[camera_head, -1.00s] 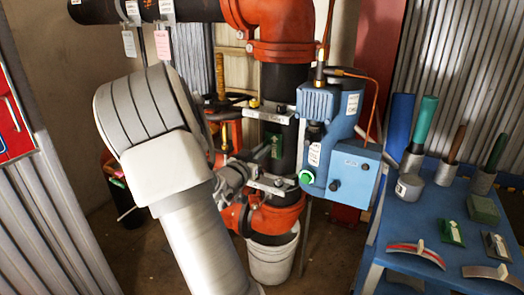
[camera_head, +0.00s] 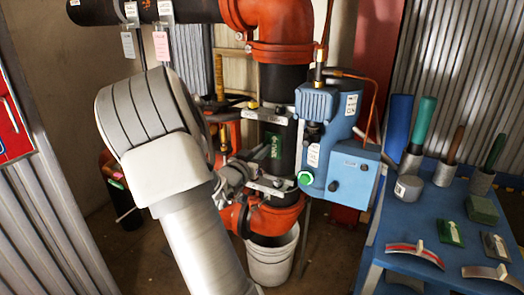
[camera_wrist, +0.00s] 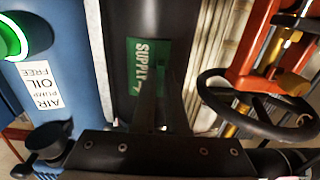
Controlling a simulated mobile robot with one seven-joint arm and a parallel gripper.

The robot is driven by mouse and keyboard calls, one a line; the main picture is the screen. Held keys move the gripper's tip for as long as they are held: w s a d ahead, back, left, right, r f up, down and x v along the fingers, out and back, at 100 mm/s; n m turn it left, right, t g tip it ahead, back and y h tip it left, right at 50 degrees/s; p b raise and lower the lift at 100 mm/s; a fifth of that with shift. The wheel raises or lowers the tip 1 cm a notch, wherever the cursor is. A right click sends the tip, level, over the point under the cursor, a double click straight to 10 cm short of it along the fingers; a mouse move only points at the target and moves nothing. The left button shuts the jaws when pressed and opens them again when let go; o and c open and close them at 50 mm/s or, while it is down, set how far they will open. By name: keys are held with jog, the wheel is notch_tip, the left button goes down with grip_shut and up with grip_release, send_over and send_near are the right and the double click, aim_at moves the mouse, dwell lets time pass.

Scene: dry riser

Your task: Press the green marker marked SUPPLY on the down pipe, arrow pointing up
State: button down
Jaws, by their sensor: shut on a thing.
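The green marker with white SUPPLY lettering (camera_wrist: 148,62) lies against the dark down pipe (camera_wrist: 178,22) in the wrist view. In the head view the marker (camera_head: 275,146) shows on the pipe between two metal clamps; its arrow is too small to read there. In the wrist view the picture is turned on its side, and the arrow's direction is hard to tell. My gripper (camera_wrist: 160,112) is shut on the marker, and its dark fingers cover the marker's lower part. In the head view my arm partly hides my gripper (camera_head: 240,172). Whether the marker fully touches the pipe is unclear.
A blue pump unit (camera_head: 340,145) with a lit green button stands right of the pipe. A blue table (camera_head: 400,215) at right holds several brushes, plates and another green plate (camera_head: 450,232). A white bucket (camera_head: 270,262) stands below.

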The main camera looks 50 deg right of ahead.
dwell(0.4)
jog(key=c, duration=0.9)
grip_release()
jog(key=shift+o, duration=0.2)
jog(key=p+v, duration=0.3)
jog(key=v, duration=1.4)
jog(key=shift+p, duration=0.4)
jog(key=shift+a+r, duration=0.1)
jog(key=shift+a, duration=0.05)
